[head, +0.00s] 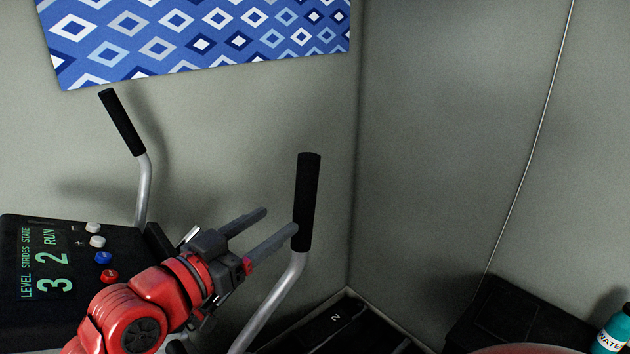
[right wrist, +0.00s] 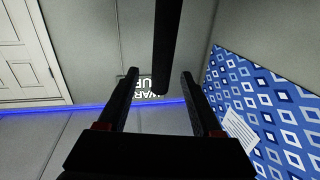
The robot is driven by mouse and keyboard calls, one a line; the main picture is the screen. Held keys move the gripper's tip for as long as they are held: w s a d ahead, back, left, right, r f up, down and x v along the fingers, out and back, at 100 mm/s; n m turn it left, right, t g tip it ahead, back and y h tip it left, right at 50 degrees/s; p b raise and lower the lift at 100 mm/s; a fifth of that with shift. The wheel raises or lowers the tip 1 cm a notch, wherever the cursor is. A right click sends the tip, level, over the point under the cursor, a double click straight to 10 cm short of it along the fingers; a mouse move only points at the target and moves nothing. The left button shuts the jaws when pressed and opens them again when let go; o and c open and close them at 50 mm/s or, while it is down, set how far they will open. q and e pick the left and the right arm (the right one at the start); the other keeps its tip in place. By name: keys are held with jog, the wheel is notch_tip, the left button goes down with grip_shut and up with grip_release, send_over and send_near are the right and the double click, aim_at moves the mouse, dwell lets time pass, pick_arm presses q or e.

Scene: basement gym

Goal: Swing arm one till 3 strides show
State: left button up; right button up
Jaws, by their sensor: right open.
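The machine's console (head: 70,310) is at the lower left in the head view. Its green display (head: 45,264) reads level 3, strides 2, state RUN. One swing arm with a black grip (head: 307,195) and silver post (head: 272,304) stands at the centre; the other, with its black grip (head: 122,122), is to the left. My right gripper (head: 278,221) is open, its fingertips close to the nearer grip. In the right wrist view the black grip (right wrist: 168,45) shows between the open fingers (right wrist: 160,78); contact cannot be told. My left gripper is not in view.
Silver, blue and red buttons (head: 103,258) line the console. A dark pedal (head: 330,328) with a small white mark lies low behind the nearer arm. A teal water bottle (head: 613,333) stands at the lower right. Grey walls meet in a corner behind; a blue patterned panel (head: 200,45) hangs above.

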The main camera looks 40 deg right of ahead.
aim_at(313, 193)
jog(key=p+x, duration=0.5)
jog(key=x, duration=0.7)
jog(key=shift+w+p, duration=0.15)
jog(key=shift+p, duration=0.2)
jog(key=shift+w+d+f, duration=0.15)
jog(key=shift+w+d, duration=0.1)
jog(key=shift+d, duration=0.15)
grip_shut()
dwell(0.3)
